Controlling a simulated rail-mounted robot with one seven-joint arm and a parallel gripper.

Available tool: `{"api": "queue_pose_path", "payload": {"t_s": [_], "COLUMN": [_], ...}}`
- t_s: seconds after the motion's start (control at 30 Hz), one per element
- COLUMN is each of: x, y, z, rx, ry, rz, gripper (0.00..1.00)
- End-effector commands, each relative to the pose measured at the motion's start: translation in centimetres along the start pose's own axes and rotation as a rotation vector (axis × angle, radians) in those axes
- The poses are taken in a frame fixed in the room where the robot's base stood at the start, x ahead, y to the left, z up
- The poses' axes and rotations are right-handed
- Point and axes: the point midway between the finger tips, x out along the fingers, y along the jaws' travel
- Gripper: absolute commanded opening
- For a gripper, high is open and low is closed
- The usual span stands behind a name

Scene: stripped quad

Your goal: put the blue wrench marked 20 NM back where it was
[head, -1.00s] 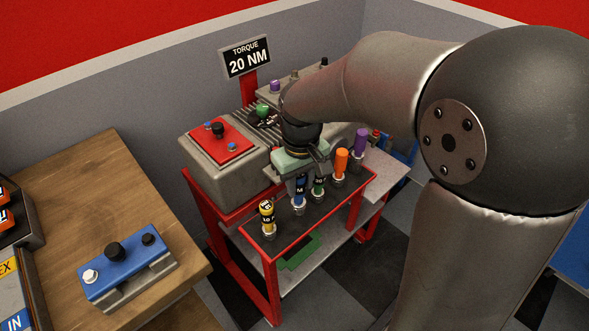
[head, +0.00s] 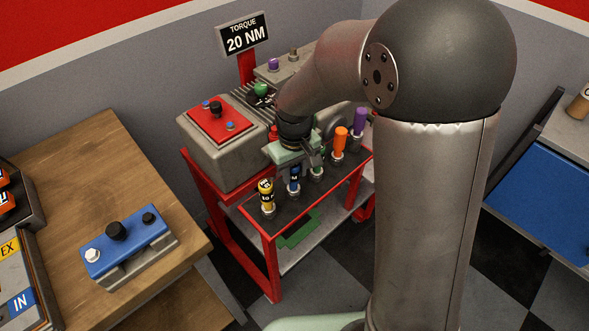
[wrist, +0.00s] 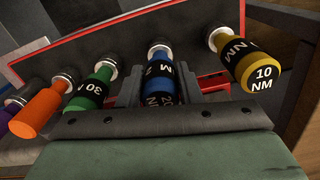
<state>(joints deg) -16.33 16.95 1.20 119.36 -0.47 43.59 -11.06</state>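The blue wrench (wrist: 160,84) stands in the row on the red-edged rack, its metal end at the rack surface in line with its neighbours. It also shows in the head view (head: 294,180), below my gripper. My gripper (wrist: 161,92) has one finger close on each side of the blue handle and looks shut on it. The handle's "20" and "NM" are partly cut off by the gripper body. In the head view my gripper (head: 302,164) partly hides the wrench's top. The TORQUE 20 NM sign (head: 244,36) stands behind.
A yellow 10 NM wrench (wrist: 258,66) stands on one side, a green wrench (wrist: 90,88) on the other, then an orange wrench (wrist: 37,109) and a purple wrench (head: 359,121). A grey box with a red top (head: 222,143) stands beside the rack. A wooden table (head: 130,170) is at left.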

Motion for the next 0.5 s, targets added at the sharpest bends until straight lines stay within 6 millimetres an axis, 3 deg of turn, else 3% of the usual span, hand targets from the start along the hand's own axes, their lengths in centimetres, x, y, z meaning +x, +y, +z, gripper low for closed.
{"api": "queue_pose_path", "payload": {"t_s": [0.07,0.33,0.5], "x": [0.0,-0.1,-1.5], "y": [0.0,0.0,0.0], "z": [0.0,0.0,-0.1], "rx": [0.000,0.000,0.000], "ry": [0.000,0.000,0.004], "rz": [0.000,0.000,0.001], "gripper": [0.51,0.51,0.51]}}
